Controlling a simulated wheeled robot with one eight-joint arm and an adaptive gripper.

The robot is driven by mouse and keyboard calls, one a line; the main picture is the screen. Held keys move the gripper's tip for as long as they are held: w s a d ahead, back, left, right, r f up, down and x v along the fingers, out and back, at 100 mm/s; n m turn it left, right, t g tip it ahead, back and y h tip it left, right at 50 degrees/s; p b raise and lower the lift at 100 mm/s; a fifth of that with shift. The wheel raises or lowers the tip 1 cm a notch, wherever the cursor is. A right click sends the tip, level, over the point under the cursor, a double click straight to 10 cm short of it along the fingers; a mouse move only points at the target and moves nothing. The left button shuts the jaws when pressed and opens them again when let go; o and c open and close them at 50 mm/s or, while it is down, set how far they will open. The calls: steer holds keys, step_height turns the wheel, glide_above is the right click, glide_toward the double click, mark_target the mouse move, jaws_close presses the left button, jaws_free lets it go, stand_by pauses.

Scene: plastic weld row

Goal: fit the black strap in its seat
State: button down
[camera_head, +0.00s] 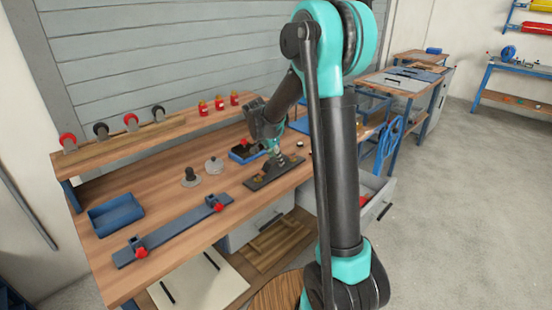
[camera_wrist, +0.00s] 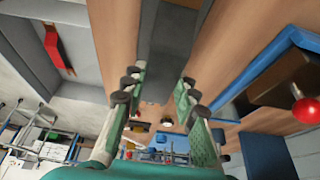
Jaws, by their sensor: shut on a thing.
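My gripper (camera_head: 275,154) points down over a dark, narrow base plate (camera_head: 262,183) on the wooden bench, with small brownish parts on it. In the wrist view the two green fingers of my gripper (camera_wrist: 157,98) stand on either side of a long grey strip (camera_wrist: 170,55). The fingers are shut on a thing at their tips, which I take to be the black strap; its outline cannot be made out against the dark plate. The seat cannot be told apart from the plate, so whether the strap touches it is unclear.
Left of the plate are two round knobbed pieces (camera_head: 190,178) and a long blue-grey rail (camera_head: 170,232) with red-knobbed clamps. A blue tray (camera_head: 117,215) lies at far left. A raised shelf (camera_head: 130,145) runs along the back.

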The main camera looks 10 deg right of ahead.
steer(key=shift+f, duration=0.75)
stand_by(1.0)
steer(key=c, duration=0.7)
jaws_free()
steer(key=shift+r, duration=0.1)
steer(key=shift+r, duration=3.4)
steer(key=s+d+f+n+y, duration=0.1)
steer(key=s+f+n, duration=0.2)
steer(key=s, duration=0.7)
steer(key=s+d+f+n+t+y, duration=0.1)
steer(key=s+f+n, duration=0.2)
steer(key=s, duration=0.7)
steer(key=s+d+f+n+y, duration=0.1)
steer(key=s+d+f+n, duration=0.1)
steer(key=s, duration=0.8)
steer(key=f+n, duration=0.1)
steer(key=n, duration=0.1)
steer(key=shift+s+f+n+y, duration=0.15)
steer(key=shift+f+n+y, duration=0.1)
steer(key=shift+n+y, duration=0.15)
